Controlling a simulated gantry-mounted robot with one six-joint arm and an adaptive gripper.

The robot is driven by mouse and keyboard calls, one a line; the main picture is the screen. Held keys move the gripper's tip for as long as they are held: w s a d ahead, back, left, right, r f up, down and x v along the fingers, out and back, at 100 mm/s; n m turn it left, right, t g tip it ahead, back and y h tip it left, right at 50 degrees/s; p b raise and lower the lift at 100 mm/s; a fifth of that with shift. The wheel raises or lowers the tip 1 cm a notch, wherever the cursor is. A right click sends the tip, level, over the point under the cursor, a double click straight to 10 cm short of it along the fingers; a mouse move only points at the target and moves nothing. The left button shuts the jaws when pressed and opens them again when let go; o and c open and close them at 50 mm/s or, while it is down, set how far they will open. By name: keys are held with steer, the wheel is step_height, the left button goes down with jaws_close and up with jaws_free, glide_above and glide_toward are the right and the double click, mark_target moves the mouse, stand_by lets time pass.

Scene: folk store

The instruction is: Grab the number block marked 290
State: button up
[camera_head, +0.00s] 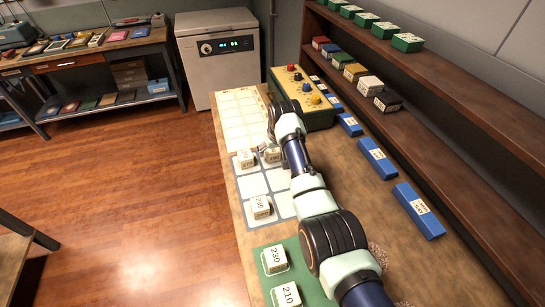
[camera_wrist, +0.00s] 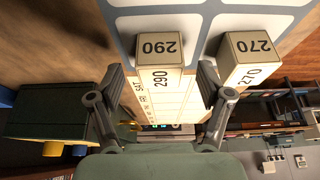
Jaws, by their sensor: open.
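The cream block marked 290 (camera_wrist: 160,48) shows in the wrist view, between and slightly beyond my two fingertips, with its number on two faces. My gripper (camera_wrist: 161,75) is open, and I see no clear contact with the block. The block marked 270 (camera_wrist: 247,55) stands just right of the right finger. In the head view my gripper (camera_head: 266,148) is low over the far end of the blue-grey grid mat (camera_head: 235,190). The 290 block (camera_head: 273,156) is beside it, partly hidden by my arm, and the 270 block (camera_head: 247,159) is to its left.
Another block (camera_head: 260,207) stands nearer on the mat; its number is hard to read. Blocks 230 (camera_head: 274,259) and 210 (camera_head: 286,295) are on a green mat. A green control box (camera_head: 300,90) stands just beyond my gripper. Blue bars (camera_head: 377,158) line the right, beside a shelf.

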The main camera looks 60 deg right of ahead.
steer(key=shift+x, duration=1)
steer(key=c, duration=1.2)
step_height(320, 180, up, 20)
steer(key=p, duration=0.5)
steer(key=shift+c, duration=0.2)
